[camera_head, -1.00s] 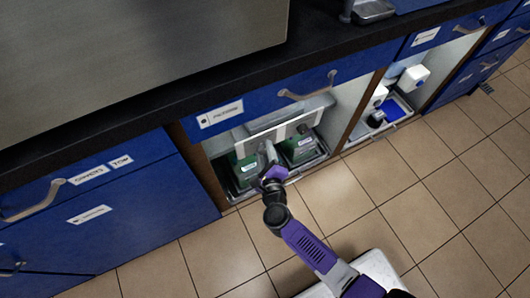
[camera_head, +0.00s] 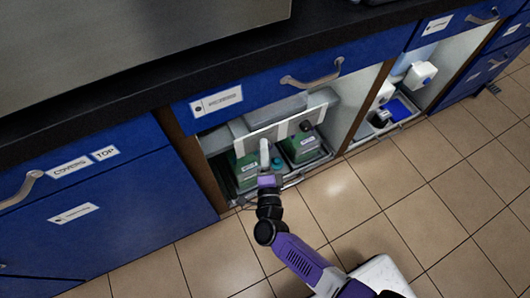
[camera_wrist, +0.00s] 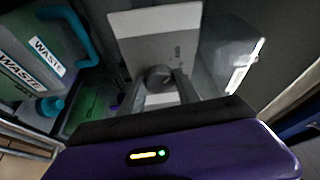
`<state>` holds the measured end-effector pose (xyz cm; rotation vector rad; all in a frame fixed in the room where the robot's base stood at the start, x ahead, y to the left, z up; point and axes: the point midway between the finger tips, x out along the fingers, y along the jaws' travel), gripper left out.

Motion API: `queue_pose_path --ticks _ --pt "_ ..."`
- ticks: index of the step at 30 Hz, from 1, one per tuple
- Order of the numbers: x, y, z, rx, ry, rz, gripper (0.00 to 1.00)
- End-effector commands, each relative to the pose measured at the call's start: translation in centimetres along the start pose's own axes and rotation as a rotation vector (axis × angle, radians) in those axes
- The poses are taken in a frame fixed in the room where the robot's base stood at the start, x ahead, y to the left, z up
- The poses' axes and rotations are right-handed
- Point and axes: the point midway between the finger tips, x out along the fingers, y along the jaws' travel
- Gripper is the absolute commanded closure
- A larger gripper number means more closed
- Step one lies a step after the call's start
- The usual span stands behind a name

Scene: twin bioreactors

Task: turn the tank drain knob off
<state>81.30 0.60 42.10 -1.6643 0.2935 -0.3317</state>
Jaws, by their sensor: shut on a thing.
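In the wrist view a dark round knob (camera_wrist: 157,76) sits on a pale grey panel (camera_wrist: 150,28). The two fingers of my gripper (camera_wrist: 162,84) reach to it, one on each side, and are shut on it. The knob's setting cannot be told, as the fingers hide part of it. In the head view my gripper (camera_head: 264,152) is inside the open cabinet bay, in front of the light panel (camera_head: 262,139). The gripped knob is hidden there.
Green waste containers (camera_head: 300,149) stand in a tray on the bay floor; one labelled WASTE (camera_wrist: 45,58), with a teal handle and cap, is left of my gripper in the wrist view. A blue drawer (camera_head: 230,101) hangs above. The tiled floor (camera_head: 350,210) in front is clear.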

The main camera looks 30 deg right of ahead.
Motion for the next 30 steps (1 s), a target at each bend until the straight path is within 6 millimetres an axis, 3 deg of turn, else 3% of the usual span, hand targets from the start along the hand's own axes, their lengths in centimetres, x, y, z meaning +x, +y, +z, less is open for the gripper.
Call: queue_pose_path --ticks 23,24,26,30 --pt "-0.07 0.16 -0.08 -0.089 0.001 -0.034 1.00" --pt "-0.07 0.16 -0.08 -0.089 0.001 -0.034 0.53" --pt "-0.06 0.15 -0.07 -0.089 0.001 -0.034 0.41" --pt "-0.04 0.12 -0.05 -0.088 0.000 -0.034 0.39"
